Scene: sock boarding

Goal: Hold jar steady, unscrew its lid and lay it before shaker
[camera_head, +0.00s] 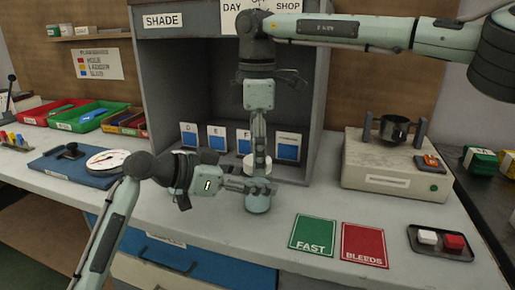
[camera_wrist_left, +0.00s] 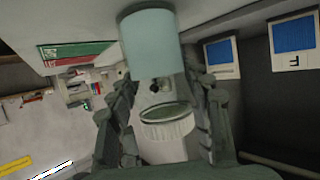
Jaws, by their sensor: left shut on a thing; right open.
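The jar (camera_head: 257,204) is a pale teal cylinder standing on the counter in front of the grey booth. In the left wrist view its smooth side (camera_wrist_left: 152,45) shows at the top, between the fingertips. My left gripper (camera_head: 265,188) reaches in from the left and is shut on the jar. A white ribbed, cap-like thing with a greenish rim (camera_wrist_left: 167,126) also shows between its fingers; I cannot tell whether it touches the jar. My right gripper (camera_head: 258,172) points down above the jar, open. A white round thing (camera_head: 244,166) is partly hidden behind it; I cannot identify the shaker.
Lettered blue cards (camera_head: 217,138) stand in the booth. A green FAST card (camera_head: 313,233) and a red BLEEDS card (camera_head: 364,243) lie right of the jar. A dark tray (camera_head: 425,250) and a beige machine (camera_head: 385,180) are farther right. The counter before the jar looks clear.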

